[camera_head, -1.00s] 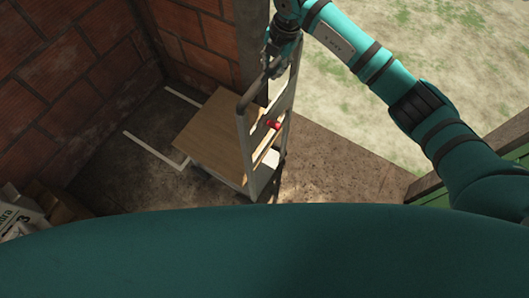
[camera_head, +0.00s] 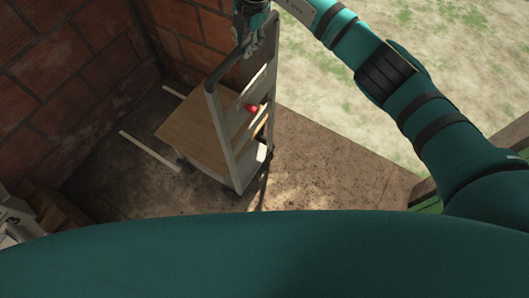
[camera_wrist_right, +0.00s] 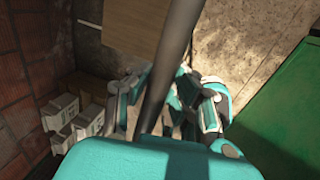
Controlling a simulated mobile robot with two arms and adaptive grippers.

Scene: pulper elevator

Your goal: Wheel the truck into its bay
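The truck (camera_head: 192,132) is a platform truck with a wooden deck and an upright, grey-framed handle (camera_head: 222,130) with a dark top bar. A red item (camera_head: 250,108) shows at the handle frame. The bay is marked by white floor lines (camera_head: 150,151) in the brick corner; the deck reaches over part of the marked area and hides some of it. My right gripper (camera_head: 247,48) is at the top of the handle. My left gripper is out of view.
Brick walls (camera_head: 55,85) stand left of and behind the bay. Boxes (camera_head: 15,215) lie at the lower left; pale cartons also show in the right wrist view (camera_wrist_right: 75,120). Bare floor (camera_head: 320,165) is free right of the truck, with grass beyond.

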